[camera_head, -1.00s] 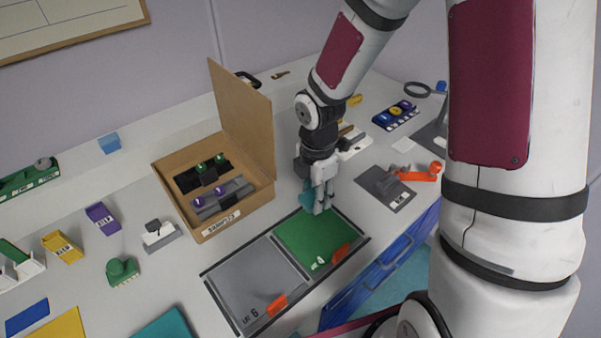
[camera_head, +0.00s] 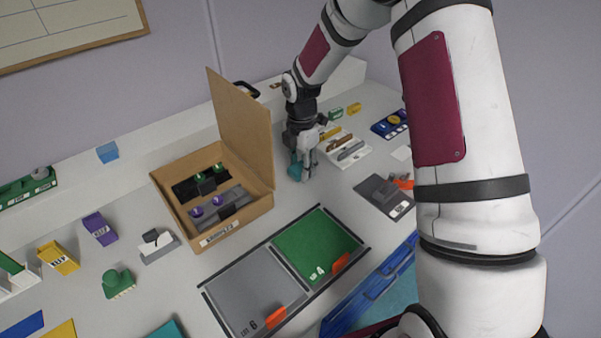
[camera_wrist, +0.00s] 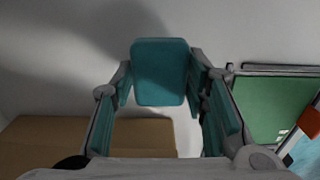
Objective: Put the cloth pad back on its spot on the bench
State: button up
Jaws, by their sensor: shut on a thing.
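My gripper (camera_head: 303,170) is shut on the teal cloth pad (camera_wrist: 160,72). The wrist view shows the pad as a rounded teal square between the fingertips, whose inner faces are also teal. In the head view the pad (camera_head: 294,168) shows as a small teal patch at the fingertips, low over the pale bench (camera_head: 318,193), just right of the open cardboard box. I cannot tell whether the pad touches the bench. No marked spot for the pad can be made out.
The cardboard box (camera_head: 235,232) with its raised lid stands left of my gripper. A green mat (camera_head: 315,245) and a grey mat (camera_head: 250,290) lie in front. A white rack (camera_head: 345,150) and a dark grey plate (camera_head: 383,195) lie to the right.

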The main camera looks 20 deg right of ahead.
jog(key=shift+w, duration=0.35)
jog(key=shift+d+f+p, duration=0.1)
jog(key=shift+f+p, duration=0.2)
jog(key=shift+f, duration=1.5)
jog(key=shift+f, duration=0.1)
jog(key=o, duration=1.1)
jog(key=shift+w+f, duration=0.1)
